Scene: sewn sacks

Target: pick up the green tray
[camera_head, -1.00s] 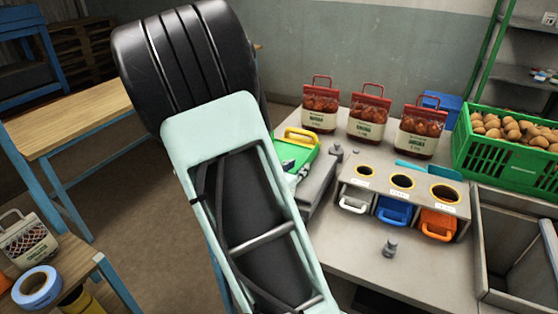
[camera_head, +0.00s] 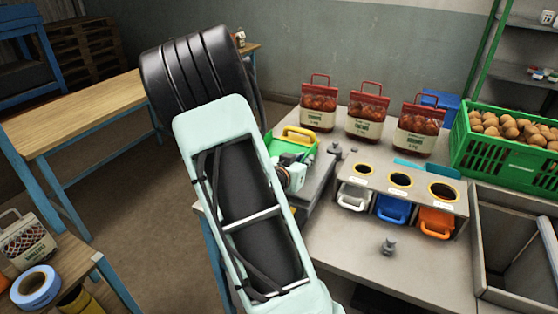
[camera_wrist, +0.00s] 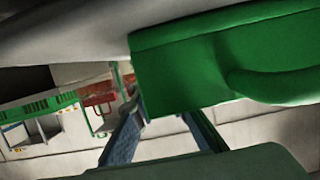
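The green tray (camera_head: 274,144) is behind my arm on the grey work surface, with a yellow handle-shaped piece (camera_head: 299,133) showing at its top. My arm hides part of it. In the wrist view a large green body with a rounded, handle-like lip, which looks like the green tray (camera_wrist: 185,65), fills the upper right, close to the camera. My gripper (camera_wrist: 165,130) shows below it with two fingers spread apart and nothing clearly held between them. Whether a finger touches the tray cannot be told. In the head view my gripper is mostly hidden beside the tray.
A sorting stand (camera_head: 400,183) with three round holes has white (camera_head: 353,196), blue (camera_head: 393,209) and orange (camera_head: 436,222) trays under it. Red-topped sacks (camera_head: 318,105) stand behind. A green crate (camera_head: 505,150) of potatoes is at right. A small grey knob (camera_head: 389,246) stands in front.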

